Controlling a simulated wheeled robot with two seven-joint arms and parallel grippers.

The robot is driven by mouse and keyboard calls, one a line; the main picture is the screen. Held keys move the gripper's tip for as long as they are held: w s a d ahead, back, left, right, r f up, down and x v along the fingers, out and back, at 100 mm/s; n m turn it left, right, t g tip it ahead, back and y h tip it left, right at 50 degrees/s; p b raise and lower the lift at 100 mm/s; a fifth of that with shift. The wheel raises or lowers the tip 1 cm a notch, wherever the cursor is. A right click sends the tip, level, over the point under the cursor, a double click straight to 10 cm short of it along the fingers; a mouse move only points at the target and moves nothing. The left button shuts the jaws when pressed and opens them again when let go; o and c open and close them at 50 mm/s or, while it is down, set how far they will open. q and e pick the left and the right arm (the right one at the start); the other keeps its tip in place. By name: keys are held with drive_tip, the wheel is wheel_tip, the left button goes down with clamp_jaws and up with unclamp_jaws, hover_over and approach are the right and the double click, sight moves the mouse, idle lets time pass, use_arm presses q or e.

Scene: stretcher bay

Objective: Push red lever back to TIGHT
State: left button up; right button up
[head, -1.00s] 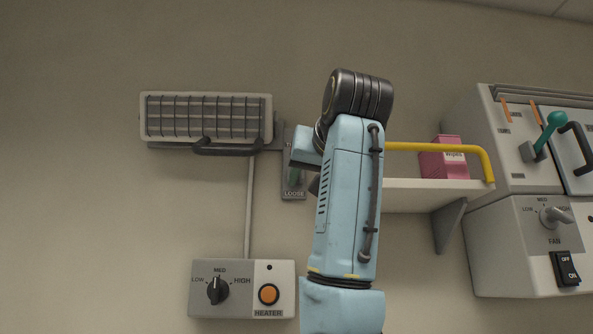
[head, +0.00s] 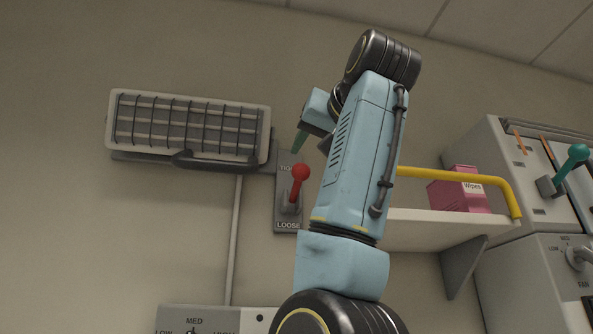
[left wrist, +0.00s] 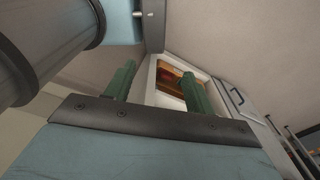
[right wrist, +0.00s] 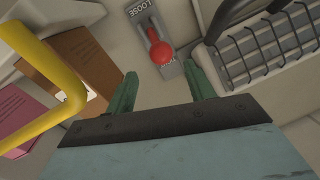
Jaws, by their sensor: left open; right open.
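The red lever (head: 299,173) has a round knob and sits on a grey wall plate (head: 287,226) marked TIGHT at the top and LOOSE at the bottom. Its knob shows near the TIGHT end, partly covering that word. In the right wrist view the red lever (right wrist: 161,53) stands just beyond the fingertips, roughly between them and apart from them. My right gripper (head: 305,143) is open and empty, above the knob in the head view; its green fingers also show in the right wrist view (right wrist: 162,80). My left gripper (left wrist: 158,78) is open and empty, outside the head view.
A caged heater (head: 190,128) with a dark handle is left of the plate. At right are a shelf (head: 430,228) with a yellow rail (head: 460,176), a pink wipes box (head: 459,192) and a panel with a green lever (head: 572,160). A control box (head: 225,315) is below.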

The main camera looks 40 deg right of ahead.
sight(304, 166)
drive_tip(key=p+x, duration=0.1)
drive_tip(key=x, duration=0.4)
drive_tip(key=shift+w+a, duration=0.15)
drive_tip(key=p+x, duration=0.1)
drive_tip(key=x, duration=0.2)
drive_tip(key=shift+w+p, duration=0.2)
drive_tip(key=shift+p, duration=0.1)
drive_tip(key=shift+w+d+f, duration=0.1)
drive_tip(key=shift+w+d, duration=0.2)
drive_tip(key=shift+w, duration=0.05)
drive_tip(key=shift+w+d, duration=0.1)
drive_tip(key=shift+w, duration=0.25)
drive_tip(key=shift+s, duration=0.1)
drive_tip(key=c, duration=0.4)
use_arm(q)
drive_tip(key=r, duration=0.1)
drive_tip(key=w+r, duration=0.1)
drive_tip(key=r, duration=0.1)
drive_tip(key=shift+w+r, duration=0.2)
drive_tip(key=shift+r, duration=0.05)
use_arm(e)
clamp_jaws()
